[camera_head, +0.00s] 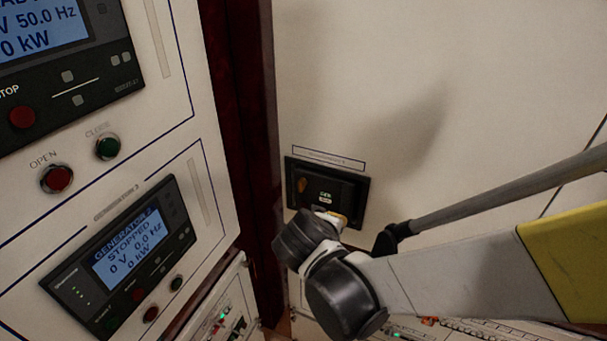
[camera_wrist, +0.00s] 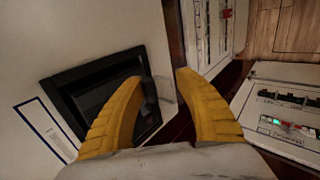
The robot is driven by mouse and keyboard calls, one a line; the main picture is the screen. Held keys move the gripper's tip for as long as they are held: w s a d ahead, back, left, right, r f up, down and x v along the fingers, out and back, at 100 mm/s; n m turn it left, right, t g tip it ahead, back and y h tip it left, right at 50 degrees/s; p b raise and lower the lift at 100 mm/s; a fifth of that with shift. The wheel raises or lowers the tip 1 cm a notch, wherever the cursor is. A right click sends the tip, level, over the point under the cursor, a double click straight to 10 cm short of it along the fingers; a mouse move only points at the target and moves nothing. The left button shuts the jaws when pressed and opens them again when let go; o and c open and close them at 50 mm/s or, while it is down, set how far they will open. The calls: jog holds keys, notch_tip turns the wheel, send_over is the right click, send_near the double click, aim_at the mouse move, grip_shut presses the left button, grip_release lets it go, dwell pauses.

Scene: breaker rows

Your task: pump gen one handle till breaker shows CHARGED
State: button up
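The breaker (camera_head: 358,186) is a black unit in a dark frame on the pale cabinet wall, below a blue-outlined label too small to read. It has an orange part at its left and small green and white indicators; I cannot read CHARGED on it. My gripper (camera_head: 338,218) is at its lower front edge. In the wrist view the breaker's dark frame (camera_wrist: 62,90) lies at left. My gripper's two yellow fingers (camera_wrist: 161,77) are apart, with a small grey piece (camera_wrist: 150,98) showing between them, perhaps the handle. I cannot tell whether they touch it.
At left stands a cabinet with a GENERATOR 2 screen (camera_head: 128,245) reading STOPPED, a red OPEN button (camera_head: 57,179) and a green CLOSE button (camera_head: 108,147). A dark red post (camera_head: 243,150) separates it from the breaker's wall. Lower panels carry small switches (camera_wrist: 292,128).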

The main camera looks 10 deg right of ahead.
jog(key=shift+s+r, duration=0.1)
jog(key=v, duration=1.1)
jog(key=shift+s+a+r, duration=0.2)
jog(key=shift+r, duration=0.1)
